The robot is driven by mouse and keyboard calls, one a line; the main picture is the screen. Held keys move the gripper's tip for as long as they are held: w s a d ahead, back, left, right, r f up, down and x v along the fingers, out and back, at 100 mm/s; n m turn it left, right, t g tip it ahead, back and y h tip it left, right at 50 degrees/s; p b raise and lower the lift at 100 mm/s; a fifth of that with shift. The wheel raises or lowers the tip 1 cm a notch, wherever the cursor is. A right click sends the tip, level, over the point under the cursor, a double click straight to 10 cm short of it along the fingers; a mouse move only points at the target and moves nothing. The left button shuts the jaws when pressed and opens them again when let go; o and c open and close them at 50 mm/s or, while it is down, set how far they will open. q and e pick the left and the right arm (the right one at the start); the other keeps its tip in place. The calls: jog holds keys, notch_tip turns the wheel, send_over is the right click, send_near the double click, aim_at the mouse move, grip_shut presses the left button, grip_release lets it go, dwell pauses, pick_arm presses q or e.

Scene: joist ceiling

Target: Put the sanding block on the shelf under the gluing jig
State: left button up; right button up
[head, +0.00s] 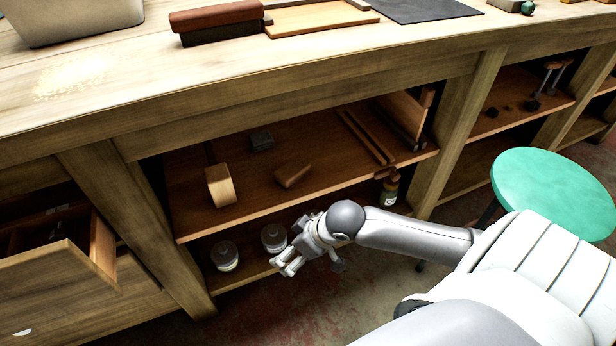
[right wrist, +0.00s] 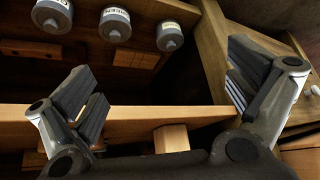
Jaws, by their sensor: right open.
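The wooden frame (head: 322,27) on the bench top looks like the gluing jig. Below it is an open shelf (head: 240,221). A small brown block (head: 292,175), likely the sanding block, lies tilted in direction on this shelf; a dark block (head: 261,140) lies behind it, and I cannot tell for certain which is which. My right gripper (head: 283,264) is open and empty, in front of and below the shelf's front edge, apart from the brown block. In the right wrist view its fingers (right wrist: 165,90) are spread wide with nothing between them. My left gripper is out of view.
A wooden mallet (head: 220,187) and wood strips (head: 365,137) share the shelf. Grey-lidded jars (head: 274,238) stand below, also in the right wrist view (right wrist: 115,24). An open drawer (head: 62,272) juts out left; a green stool (head: 553,187) stands right. A brush-like item (head: 217,20) lies on top.

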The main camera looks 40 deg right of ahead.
jog(key=s+a+r+m+h, duration=0.1)
jog(key=s+a, duration=0.4)
jog(key=s, duration=0.6)
notch_tip(320, 180, up, 2)
jog(key=shift+m+h, duration=0.4)
jog(key=shift+m, duration=0.1)
jog(key=shift+s, duration=0.1)
